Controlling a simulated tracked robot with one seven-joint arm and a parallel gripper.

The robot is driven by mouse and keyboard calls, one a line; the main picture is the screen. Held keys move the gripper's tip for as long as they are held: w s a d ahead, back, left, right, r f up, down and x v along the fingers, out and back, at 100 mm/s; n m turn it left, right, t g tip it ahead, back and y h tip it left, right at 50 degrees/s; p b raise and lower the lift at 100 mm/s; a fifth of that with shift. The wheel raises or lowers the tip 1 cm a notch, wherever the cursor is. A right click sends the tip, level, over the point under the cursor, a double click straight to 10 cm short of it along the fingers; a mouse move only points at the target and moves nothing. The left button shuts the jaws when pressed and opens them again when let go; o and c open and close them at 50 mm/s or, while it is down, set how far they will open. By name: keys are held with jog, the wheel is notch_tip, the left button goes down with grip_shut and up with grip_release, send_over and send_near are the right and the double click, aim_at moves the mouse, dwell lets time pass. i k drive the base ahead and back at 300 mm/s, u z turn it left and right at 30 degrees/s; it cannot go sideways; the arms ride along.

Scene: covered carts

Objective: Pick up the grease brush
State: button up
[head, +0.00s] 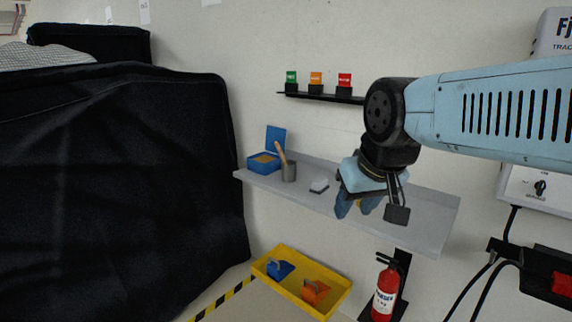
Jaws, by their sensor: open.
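The grease brush appears to be the light wooden handle (280,151) standing tilted in a grey cup (289,173) on the wall shelf. Its lower end is hidden inside the cup. My gripper (372,204) is over the right half of the shelf, to the right of the cup and apart from it. It is open, and I see nothing held in it. One dark finger pad shows clearly; the other is partly hidden by the gripper body.
The grey shelf (425,232) also bears an open blue box (263,164) and a small white-topped block (319,185). Blue and yellow shapes below my gripper are unclear. A yellow tray (339,299), a fire extinguisher (385,292) and a black-covered cart (120,190) are nearby.

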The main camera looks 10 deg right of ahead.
aim_at(277, 145)
jog(key=z, duration=0.1)
jog(key=i, duration=1)
jog(key=u, duration=0.1)
